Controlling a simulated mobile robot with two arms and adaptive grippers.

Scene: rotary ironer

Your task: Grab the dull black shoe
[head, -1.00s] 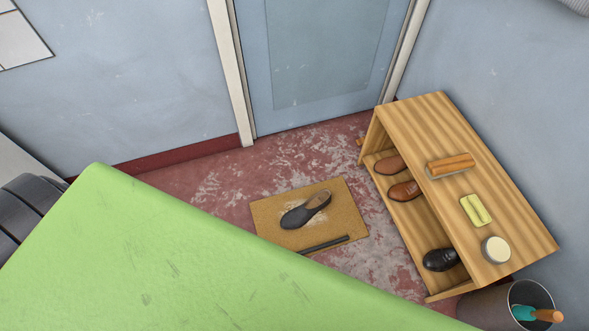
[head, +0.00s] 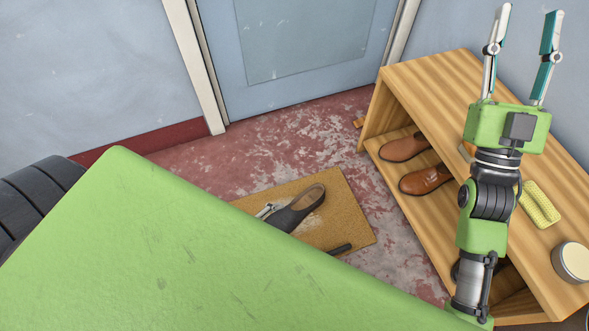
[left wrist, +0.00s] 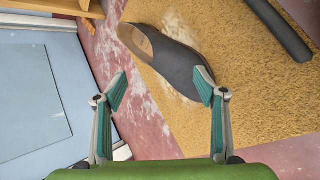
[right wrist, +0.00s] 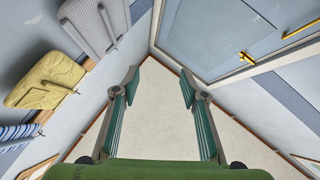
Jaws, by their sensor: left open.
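The dull black shoe (head: 288,217), dark with a tan insole, lies on the tan mat (head: 345,215). Its near end is hidden behind my green body in the head view. In the left wrist view the shoe (left wrist: 178,62) lies just beyond my left gripper's fingertips, partly behind one finger. My left gripper (left wrist: 160,78) is open with nothing between its fingers; in the head view only a finger (head: 266,210) shows beside the shoe. My right gripper (head: 530,14) is open, empty and raised at the right, fingers pointing up; it also shows in the right wrist view (right wrist: 160,80).
A wooden shoe rack (head: 410,90) stands at the right with brown shoes (head: 425,180) inside and a yellow brush (head: 540,204) and round tin (head: 572,262) on top. A dark bar (head: 340,249) lies on the mat. A blue door (head: 290,50) is behind.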

